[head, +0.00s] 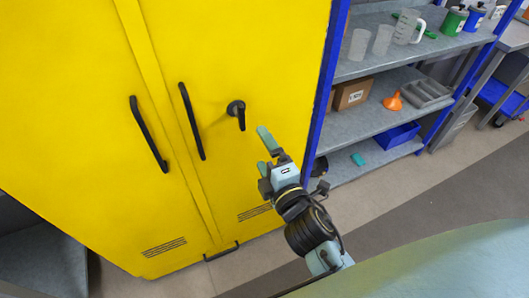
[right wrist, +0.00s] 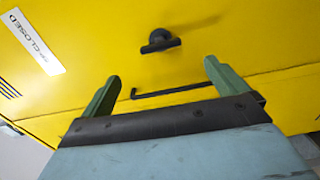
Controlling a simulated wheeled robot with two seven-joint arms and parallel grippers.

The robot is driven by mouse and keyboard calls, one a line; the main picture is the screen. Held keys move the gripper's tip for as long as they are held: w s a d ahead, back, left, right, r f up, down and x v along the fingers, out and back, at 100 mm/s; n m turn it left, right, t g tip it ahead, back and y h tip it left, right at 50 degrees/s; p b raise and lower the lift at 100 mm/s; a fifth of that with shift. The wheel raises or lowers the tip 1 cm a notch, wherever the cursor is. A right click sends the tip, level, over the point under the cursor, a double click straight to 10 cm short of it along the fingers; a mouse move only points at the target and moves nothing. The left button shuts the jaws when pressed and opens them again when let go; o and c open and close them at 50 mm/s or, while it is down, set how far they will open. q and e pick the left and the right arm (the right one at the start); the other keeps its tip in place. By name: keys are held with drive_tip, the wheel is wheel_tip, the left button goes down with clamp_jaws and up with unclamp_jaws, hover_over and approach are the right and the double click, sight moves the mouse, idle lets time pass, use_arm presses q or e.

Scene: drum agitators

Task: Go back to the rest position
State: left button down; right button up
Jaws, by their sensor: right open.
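My right gripper (head: 264,152) is raised in front of the yellow cabinet (head: 265,60) in the head view. In the right wrist view its two green fingers (right wrist: 162,88) stand wide apart with nothing between them. The cabinet's doors are shut. A black turn handle (head: 237,112) is on the right door, left of and apart from the gripper. It also shows beyond the fingertips in the right wrist view (right wrist: 160,41). Two long black pull handles (head: 192,122) (head: 149,134) are near the door seam. My left gripper is not in view.
A blue-framed grey shelf (head: 370,123) stands right of the cabinet, holding clear beakers (head: 382,40), a cardboard box (head: 352,93), an orange funnel (head: 393,101) and a blue bin (head: 398,135). A white "CLOSED" label (right wrist: 37,42) is on the cabinet.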

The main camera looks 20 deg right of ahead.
drive_tip(key=shift+f, duration=0.1)
drive_tip(key=s+f+m+g, duration=0.2)
drive_tip(key=s+f+g, duration=0.15)
drive_tip(key=f, duration=0.75)
drive_tip(key=s+f+m+g, duration=0.2)
drive_tip(key=s+f+m, duration=0.15)
drive_tip(key=f, duration=0.75)
drive_tip(key=s+f+m+g, duration=0.2)
drive_tip(key=s+f+g, duration=0.15)
drive_tip(key=f, duration=0.75)
drive_tip(key=s+d+f+m+g, duration=0.2)
drive_tip(key=s+f, duration=0.3)
drive_tip(key=s, duration=0.4)
drive_tip(key=s+d+f+m+g, duration=0.3)
drive_tip(key=s+f, duration=0.3)
drive_tip(key=s, duration=0.3)
drive_tip(key=s+d+f+m+g, duration=0.3)
drive_tip(key=s+f, duration=0.3)
drive_tip(key=s, duration=0.3)
drive_tip(key=shift+d+h+b, duration=0.3)
drive_tip(key=shift+d, duration=0.05)
